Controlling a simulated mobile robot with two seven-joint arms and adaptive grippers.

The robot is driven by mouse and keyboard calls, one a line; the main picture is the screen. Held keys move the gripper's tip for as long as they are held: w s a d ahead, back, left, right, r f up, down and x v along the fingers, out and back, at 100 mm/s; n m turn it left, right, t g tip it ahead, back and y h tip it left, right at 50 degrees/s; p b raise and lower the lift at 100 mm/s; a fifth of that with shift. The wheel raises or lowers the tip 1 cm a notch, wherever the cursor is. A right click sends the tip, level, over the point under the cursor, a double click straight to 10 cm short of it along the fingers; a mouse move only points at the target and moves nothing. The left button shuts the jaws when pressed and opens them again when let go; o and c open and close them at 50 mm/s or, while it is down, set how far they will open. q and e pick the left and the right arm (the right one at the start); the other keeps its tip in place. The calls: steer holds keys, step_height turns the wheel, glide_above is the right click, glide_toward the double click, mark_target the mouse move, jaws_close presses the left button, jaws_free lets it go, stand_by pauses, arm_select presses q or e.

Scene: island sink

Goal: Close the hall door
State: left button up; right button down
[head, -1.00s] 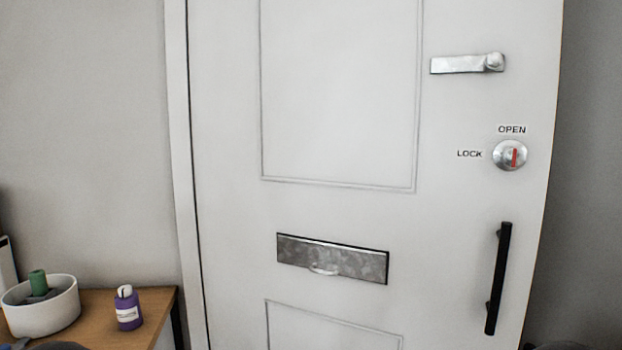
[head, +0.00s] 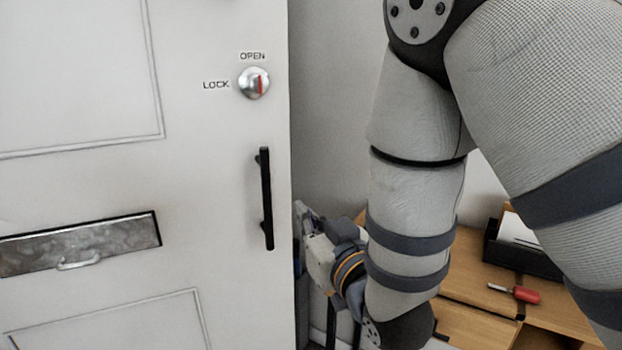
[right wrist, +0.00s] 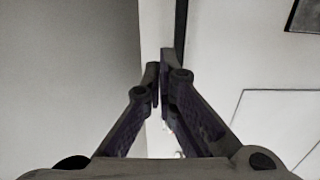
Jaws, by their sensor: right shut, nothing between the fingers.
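The white hall door (head: 215,190) fills the left of the head view. It has a black vertical pull handle (head: 265,198), a round lock knob (head: 254,83) marked OPEN and LOCK, and a metal letter slot (head: 80,245). My right gripper (head: 303,212) is at the door's free right edge, a little right of the handle and low, partly hidden by the door edge. In the right wrist view its fingers (right wrist: 160,75) are shut and empty, before a white panelled surface (right wrist: 240,70) and a dark vertical gap. I cannot tell whether it touches the door. My left gripper is out of view.
A wooden desk (head: 470,275) stands at the lower right, behind my right arm. A red-handled tool (head: 525,295) lies on it, with a black tray (head: 515,250) holding papers. Grey wall (head: 335,100) shows beyond the door edge.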

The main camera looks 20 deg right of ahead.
mark_target(276, 177)
steer(key=w, duration=0.6)
steer(key=w+b, duration=0.1)
steer(key=w, duration=0.6)
steer(key=shift+a, duration=0.2)
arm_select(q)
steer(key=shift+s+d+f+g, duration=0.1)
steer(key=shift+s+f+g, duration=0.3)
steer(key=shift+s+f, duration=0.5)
arm_select(e)
steer(key=shift+w+r, duration=0.3)
steer(key=shift+w, duration=0.15)
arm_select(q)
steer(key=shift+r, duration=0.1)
